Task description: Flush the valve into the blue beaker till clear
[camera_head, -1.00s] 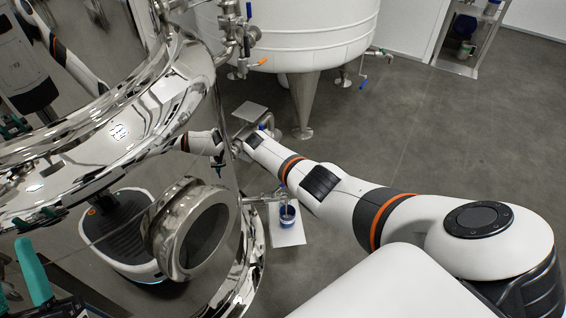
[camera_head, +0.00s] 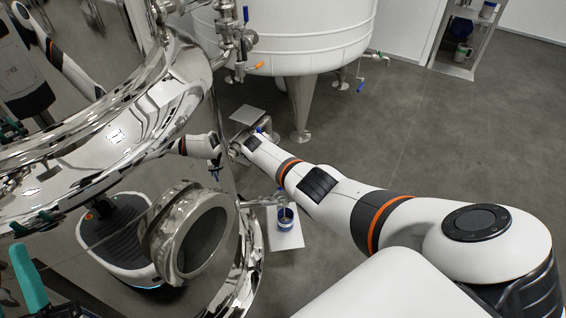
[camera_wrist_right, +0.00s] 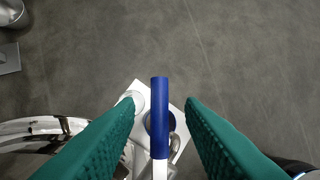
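The blue beaker (camera_head: 286,218) stands on a white plate (camera_head: 287,240) on the floor, under the valve's outlet beside the shiny tank. In the right wrist view the beaker (camera_wrist_right: 150,124) is partly hidden behind a blue valve handle (camera_wrist_right: 160,110). My right gripper (camera_wrist_right: 160,102) is open, its green fingers on either side of the handle with gaps to both. In the head view my right arm hides that gripper. A green finger of my left gripper (camera_head: 28,280) shows at the lower left; its opening cannot be judged. The liquid's clarity cannot be seen.
The shiny tank (camera_head: 110,110) with a round port (camera_head: 200,235) fills the left. A white tank (camera_head: 310,40) on metal legs stands behind. A shelf (camera_head: 465,40) is at the back right. The grey floor on the right is clear.

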